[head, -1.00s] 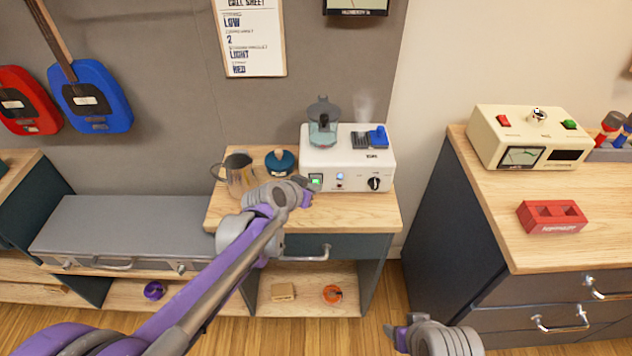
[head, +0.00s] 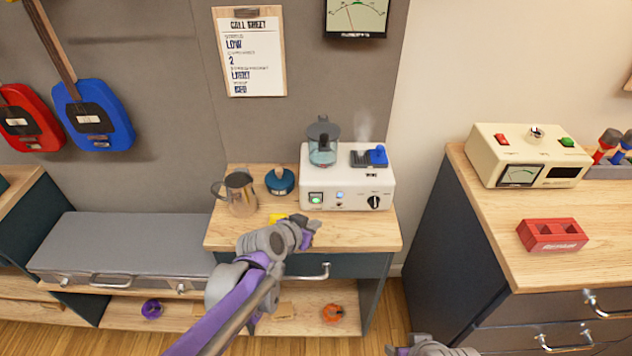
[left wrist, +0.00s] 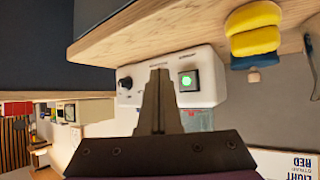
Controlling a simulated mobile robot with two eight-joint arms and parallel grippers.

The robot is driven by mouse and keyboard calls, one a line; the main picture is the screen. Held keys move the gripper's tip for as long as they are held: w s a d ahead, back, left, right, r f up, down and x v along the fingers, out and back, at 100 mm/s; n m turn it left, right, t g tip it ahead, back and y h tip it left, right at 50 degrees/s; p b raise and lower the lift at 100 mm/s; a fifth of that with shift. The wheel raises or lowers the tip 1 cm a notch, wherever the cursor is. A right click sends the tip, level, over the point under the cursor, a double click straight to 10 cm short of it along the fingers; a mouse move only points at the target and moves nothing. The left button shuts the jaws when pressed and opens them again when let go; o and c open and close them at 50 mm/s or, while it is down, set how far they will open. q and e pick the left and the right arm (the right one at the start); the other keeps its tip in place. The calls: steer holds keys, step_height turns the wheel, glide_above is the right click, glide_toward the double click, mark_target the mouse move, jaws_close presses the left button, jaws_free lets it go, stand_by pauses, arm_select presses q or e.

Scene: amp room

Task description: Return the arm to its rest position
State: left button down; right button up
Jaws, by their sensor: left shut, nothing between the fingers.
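My left arm reaches in from below in the head view. My left gripper (head: 308,231) is shut and empty, in front of the cabinet's wooden top edge, below the white machine (head: 347,190). In the left wrist view the closed fingers (left wrist: 160,95) stand before the white machine (left wrist: 207,92) and its green lit switch (left wrist: 188,81), touching nothing that I can see. My right gripper (head: 397,350) shows only in part at the bottom edge; its fingers are too cut off to judge.
On the cabinet top (head: 225,235) are a pitcher (head: 241,192), a blue round pot (head: 280,181) and a yellow thing partly hidden by my gripper. A grey case (head: 120,245) lies left. A dark drawer cabinet at right bears a cream meter box (head: 525,157) and a red block (head: 552,235).

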arm_select(q)
steer(key=s+a+r+n+g+y+p, duration=0.1)
steer(key=s+a+n+y+p, duration=0.1)
steer(key=s+a, duration=0.6)
steer(key=s+a+r+n+g+y+p, duration=0.2)
steer(key=s+a+p, duration=0.3)
steer(key=s, duration=1.2)
steer(key=a+n+y, duration=0.1)
steer(key=a, duration=0.2)
steer(key=shift+a+r+n+g, duration=0.2)
steer(key=shift+a+n+g, duration=0.1)
steer(key=shift+a+n, duration=0.1)
steer(key=shift+s, duration=0.1)
